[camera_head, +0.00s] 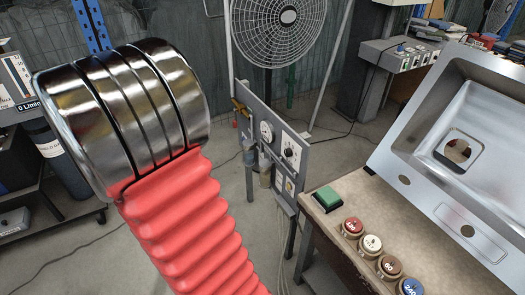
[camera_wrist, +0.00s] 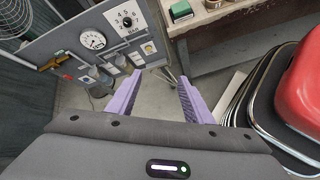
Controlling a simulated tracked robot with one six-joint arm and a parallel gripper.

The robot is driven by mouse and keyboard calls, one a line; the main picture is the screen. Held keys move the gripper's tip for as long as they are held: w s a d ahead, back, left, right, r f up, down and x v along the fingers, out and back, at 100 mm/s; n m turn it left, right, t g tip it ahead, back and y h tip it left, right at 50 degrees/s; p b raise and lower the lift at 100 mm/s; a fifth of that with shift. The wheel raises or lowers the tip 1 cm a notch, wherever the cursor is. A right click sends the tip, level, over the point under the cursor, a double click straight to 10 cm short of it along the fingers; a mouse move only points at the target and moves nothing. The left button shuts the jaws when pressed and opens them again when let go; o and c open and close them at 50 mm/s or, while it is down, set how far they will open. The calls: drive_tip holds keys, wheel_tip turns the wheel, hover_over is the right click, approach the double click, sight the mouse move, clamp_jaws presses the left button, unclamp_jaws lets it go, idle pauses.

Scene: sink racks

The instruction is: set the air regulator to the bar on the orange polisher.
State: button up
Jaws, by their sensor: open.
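A grey upright panel (camera_head: 250,110) stands in the middle of the head view and at the upper left of the wrist view. It carries a round white gauge (camera_head: 266,132) and a dark dial knob (camera_head: 289,152) with a marked scale. In the wrist view the gauge (camera_wrist: 92,40) and the numbered knob (camera_wrist: 126,21) face me; I cannot read the setting. My gripper (camera_wrist: 160,78) has two purple fingers, open and empty, below and right of the knob and apart from the panel. My gripper does not show in the head view. I cannot make out an orange polisher.
A workbench (camera_head: 335,215) at right holds a green block (camera_head: 327,198), several numbered round discs (camera_head: 371,244) and a steel sink (camera_head: 440,140). A fan (camera_head: 278,25) stands behind the panel. A hose or cable hangs beneath the panel. Floor left of the panel is mostly clear.

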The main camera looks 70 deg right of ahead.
sight(286, 154)
drive_tip(key=s+d+f+n+g+h, duration=0.2)
drive_tip(key=d+f, duration=0.5)
drive_tip(key=d, duration=0.4)
drive_tip(key=s+d+f+n+g+h, duration=0.3)
drive_tip(key=d+f, duration=0.4)
drive_tip(key=d, duration=0.3)
drive_tip(key=s+n, duration=0.1)
drive_tip(key=n, duration=0.1)
drive_tip(key=shift+d+f+n+g+h, duration=0.25)
drive_tip(key=shift+d+n+g+h, duration=0.05)
drive_tip(key=shift+d+n+h, duration=0.1)
drive_tip(key=x, duration=1.3)
drive_tip(key=shift+s+d, duration=0.2)
drive_tip(key=shift+s, duration=0.15)
drive_tip(key=shift+c, duration=0.5)
drive_tip(key=c, duration=1)
